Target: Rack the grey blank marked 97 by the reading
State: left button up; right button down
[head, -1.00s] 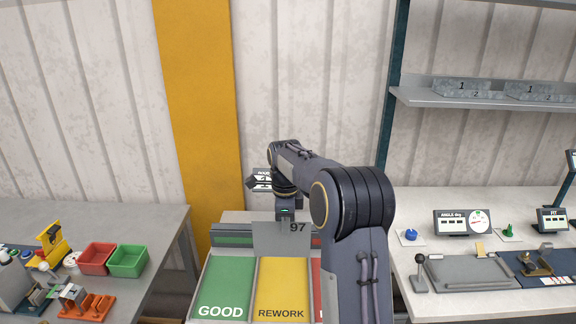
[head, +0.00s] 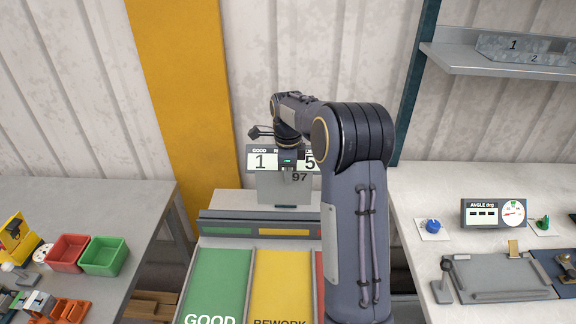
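My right gripper (head: 287,172) is shut on the top edge of the grey blank marked 97 (head: 284,190). It holds the blank upright above the back of the sorting rack. The rack has a green GOOD lane (head: 220,283), a yellow REWORK lane (head: 281,285) and a red lane (head: 319,285) mostly hidden by my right arm. A counter sign (head: 259,161) behind the blank shows 1 under GOOD and 5 at its right end; its middle is hidden. The angle display (head: 482,213) on the right bench shows only dashes. My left gripper is out of view.
The right bench holds a grey plate fixture (head: 492,275), a blue knob (head: 432,226) and a green knob (head: 542,223). The left table has a red bin (head: 67,253), a green bin (head: 104,256) and small tools. A shelf (head: 480,62) hangs at upper right.

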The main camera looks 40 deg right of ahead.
aim_at(288, 204)
notch_tip(288, 204, down, 9)
jog(key=b, duration=0.5)
jog(key=shift+r, duration=0.2)
jog(key=shift+f+b, duration=0.8)
jog(key=shift+f, duration=0.45)
jog(key=shift+f+b, duration=0.8)
jog(key=shift+f, duration=0.7)
jog(key=c, duration=1.6)
grip_release()
notch_tip(288, 204, up, 7)
jog(key=shift+f+b, duration=0.1)
jog(key=shift+b, duration=0.2)
jog(key=shift+r, duration=0.55)
